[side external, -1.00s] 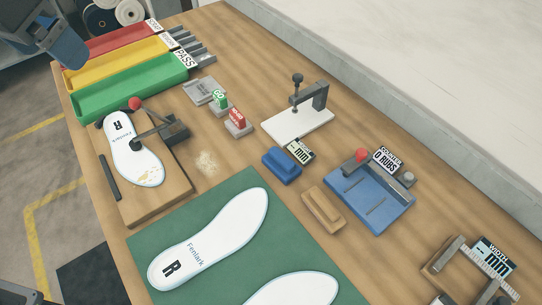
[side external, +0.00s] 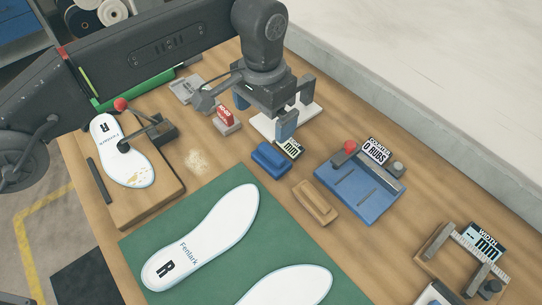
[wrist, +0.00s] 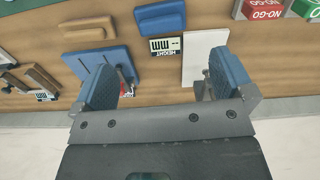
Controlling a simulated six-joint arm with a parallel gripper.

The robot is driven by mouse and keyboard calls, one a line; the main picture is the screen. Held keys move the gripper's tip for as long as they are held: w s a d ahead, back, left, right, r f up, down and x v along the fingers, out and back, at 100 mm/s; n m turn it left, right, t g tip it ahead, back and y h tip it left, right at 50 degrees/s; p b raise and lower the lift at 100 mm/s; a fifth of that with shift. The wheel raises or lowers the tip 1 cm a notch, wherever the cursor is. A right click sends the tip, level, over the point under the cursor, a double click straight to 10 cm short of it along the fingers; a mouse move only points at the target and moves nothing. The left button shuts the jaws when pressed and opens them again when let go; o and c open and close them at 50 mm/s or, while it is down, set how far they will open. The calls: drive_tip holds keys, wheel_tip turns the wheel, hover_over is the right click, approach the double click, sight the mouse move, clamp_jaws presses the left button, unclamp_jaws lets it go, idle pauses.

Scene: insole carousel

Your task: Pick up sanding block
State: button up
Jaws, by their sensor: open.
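A blue block with a raised grip (side external: 271,159), which looks like the sanding block, lies on the wooden bench; it shows at the top of the wrist view (wrist: 160,18). A tan wooden block (side external: 315,202) lies to its right, in front of the blue tray. My gripper (side external: 265,116) is open and empty, with blue pads on its fingers. It hangs above the bench, behind the blue block and beside the white gauge plate, apart from the block. In the wrist view, my gripper (wrist: 163,78) has its fingers spread wide.
A height display (side external: 289,148) stands close beside the blue block, and a white gauge plate (side external: 262,127) lies behind it. A blue rub-counter tray (side external: 360,190) with a red knob is to the right. A green mat (side external: 145,240) with white insoles lies in front. A red NO-GO block (side external: 226,116) stands at left.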

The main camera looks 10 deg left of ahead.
sight(268, 154)
wheel_tip(268, 154, down, 8)
drive_tip(key=shift+f, duration=0.1)
drive_tip(key=shift+w+d+f, duration=0.1)
drive_tip(key=shift+d+f, duration=0.05)
drive_tip(key=shift+f, duration=1.15)
drive_tip(key=shift+w+d+f, duration=0.1)
drive_tip(key=shift+f, duration=1.15)
drive_tip(key=c, duration=0.6)
drive_tip(key=shift+c, duration=0.5)
drive_tip(key=shift+r, duration=0.1)
drive_tip(key=shift+r, duration=0.55)
drive_tip(key=r, duration=0.3)
drive_tip(key=shift+w+a+r, duration=0.1)
drive_tip(key=shift+a+r, duration=0.05)
drive_tip(key=shift+a, duration=0.1)
drive_tip(key=w+a+r, duration=0.3)
drive_tip(key=a+r, duration=0.3)
drive_tip(key=a, duration=0.4)
drive_tip(key=shift+a+r, duration=0.25)
drive_tip(key=shift+a, duration=0.15)
